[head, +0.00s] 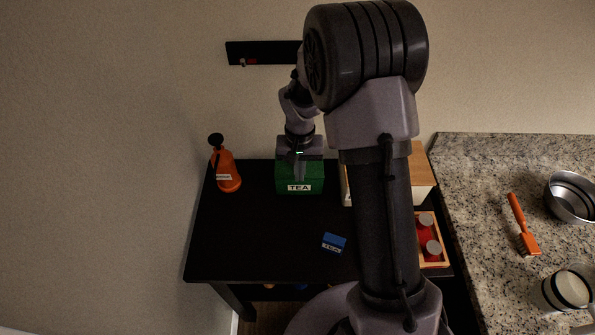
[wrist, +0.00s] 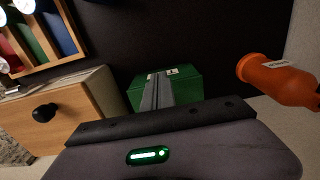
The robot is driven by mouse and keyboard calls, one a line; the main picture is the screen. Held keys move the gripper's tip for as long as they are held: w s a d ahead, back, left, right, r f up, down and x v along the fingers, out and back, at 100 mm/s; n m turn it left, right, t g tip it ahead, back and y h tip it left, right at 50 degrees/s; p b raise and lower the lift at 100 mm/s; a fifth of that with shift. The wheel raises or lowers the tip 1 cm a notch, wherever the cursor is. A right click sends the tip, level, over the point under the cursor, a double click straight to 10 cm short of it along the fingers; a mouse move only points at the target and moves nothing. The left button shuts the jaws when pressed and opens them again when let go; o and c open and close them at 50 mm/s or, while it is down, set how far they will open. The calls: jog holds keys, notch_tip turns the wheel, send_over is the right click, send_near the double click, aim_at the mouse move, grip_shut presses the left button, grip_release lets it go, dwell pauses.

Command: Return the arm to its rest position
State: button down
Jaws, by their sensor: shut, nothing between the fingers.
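My gripper (head: 298,172) is at the far end of the black table, in front of or just above the green TEA box (head: 312,185). In the wrist view the fingers (wrist: 157,88) are together, with nothing between them, and the green box (wrist: 183,85) lies beyond them. I cannot tell whether the fingers touch the box. My arm is stretched out from its base and covers part of the table in the head view.
An orange bottle (head: 228,172) stands left of the box on the black table (head: 250,245). A small blue box (head: 333,242) lies nearer. A wooden drawer unit (head: 420,175) stands right. A granite counter (head: 475,185) holds an orange brush (head: 519,218) and metal bowl (head: 573,197).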

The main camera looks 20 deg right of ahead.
jog(key=shift+s+a+r+p, duration=0.15)
jog(key=shift+r+p, duration=0.3)
jog(key=shift+r, duration=0.6)
jog(key=s+a+r+t+b, duration=0.3)
jog(key=s+a+r+b, duration=0.1)
jog(key=s+r+b, duration=0.55)
jog(key=s+a+f+t+y+b, duration=0.2)
jog(key=s+b, duration=0.5)
jog(key=s, duration=0.6)
jog(key=shift+s+a+m+t, duration=0.15)
jog(key=shift+a+m+t, duration=0.25)
jog(key=shift+a, duration=0.1)
